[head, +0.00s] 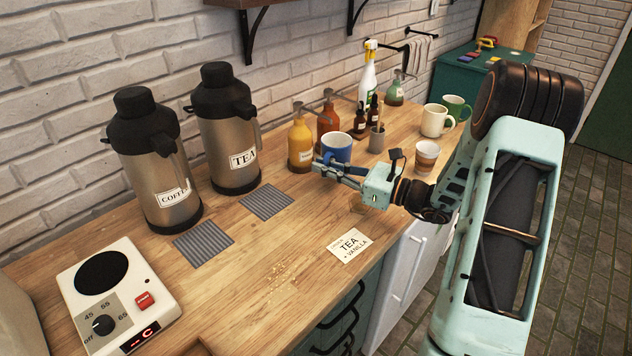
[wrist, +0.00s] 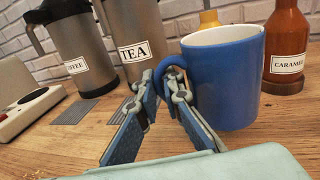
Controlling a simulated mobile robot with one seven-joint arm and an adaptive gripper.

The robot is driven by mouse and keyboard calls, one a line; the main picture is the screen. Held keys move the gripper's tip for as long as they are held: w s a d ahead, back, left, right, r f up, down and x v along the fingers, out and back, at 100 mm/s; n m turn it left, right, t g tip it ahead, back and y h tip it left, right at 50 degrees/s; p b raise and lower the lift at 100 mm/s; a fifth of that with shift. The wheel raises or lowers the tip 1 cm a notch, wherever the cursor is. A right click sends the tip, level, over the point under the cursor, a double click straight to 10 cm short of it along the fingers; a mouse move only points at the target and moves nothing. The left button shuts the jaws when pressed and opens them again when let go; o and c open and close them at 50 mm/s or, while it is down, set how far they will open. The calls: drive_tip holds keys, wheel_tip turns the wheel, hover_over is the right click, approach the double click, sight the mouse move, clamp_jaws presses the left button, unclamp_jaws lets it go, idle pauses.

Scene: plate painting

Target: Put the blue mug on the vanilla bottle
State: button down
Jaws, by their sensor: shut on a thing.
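The blue mug (head: 337,146) is upright with its white inside showing, just right of the vanilla bottle in the head view. My gripper (head: 322,166) is shut on the mug's handle; in the wrist view its fingertips (wrist: 170,84) pinch the handle at the left side of the mug (wrist: 232,80). I cannot tell whether the mug's base touches the counter. The yellow vanilla bottle (head: 301,147), with a pump top and a white label, stands upright on the counter. In the wrist view a small part of it (wrist: 208,18) shows behind the mug, which hides the rest.
An orange-brown caramel bottle (wrist: 287,45) stands behind the mug at the right. The tea flask (head: 226,135) and coffee flask (head: 153,170) stand to the left. A striped cup (head: 427,155) and a grey holder (head: 377,141) are to the right. The front counter (head: 270,265) is mostly clear.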

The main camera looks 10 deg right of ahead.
drive_tip(key=f, duration=0.1)
drive_tip(key=f+b, duration=0.1)
drive_tip(key=f, duration=0.1)
drive_tip(key=w+a+f+b, duration=0.1)
drive_tip(key=shift+f, duration=0.15)
drive_tip(key=shift+s+d+b, duration=0.15)
drive_tip(key=shift+b, duration=0.15)
drive_tip(key=shift+f, duration=0.1)
drive_tip(key=c, duration=2.1)
unclamp_jaws()
drive_tip(key=shift+r, duration=0.25)
drive_tip(key=v, duration=1.2)
drive_tip(key=shift+f, duration=0.15)
